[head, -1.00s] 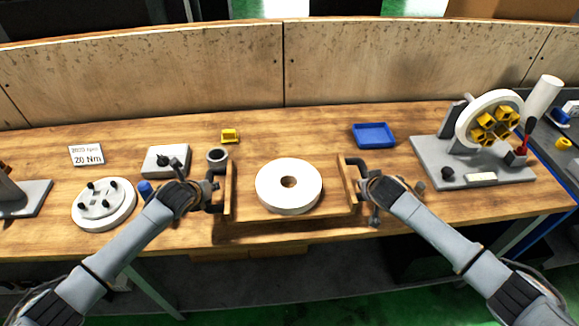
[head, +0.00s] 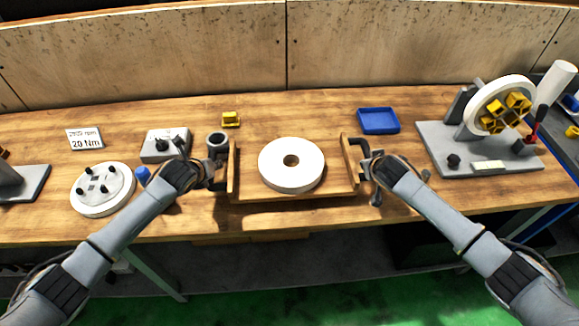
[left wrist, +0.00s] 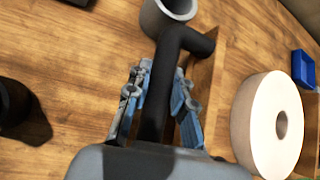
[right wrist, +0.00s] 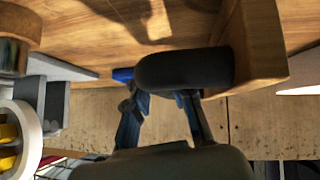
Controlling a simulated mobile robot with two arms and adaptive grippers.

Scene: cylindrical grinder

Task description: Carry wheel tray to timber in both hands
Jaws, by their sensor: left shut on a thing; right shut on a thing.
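The wooden wheel tray (head: 296,196) has an upright wall and a dark handle at each end. A thick white grinding wheel (head: 291,181) with a centre hole lies flat on it. My left gripper (head: 212,172) is shut on the left handle (left wrist: 160,95), one finger on each side of it. My right gripper (head: 367,168) is shut on the right handle (right wrist: 183,68). The tray looks about level over the front part of the bench. I cannot tell whether its underside touches the bench top. I cannot make out a separate timber.
A grey ring (head: 217,140) stands close to the tray's left end. A round flange (head: 102,188) and a grey box (head: 165,145) are left; a wheel stand (head: 480,140) is right. The bench's back middle is clear.

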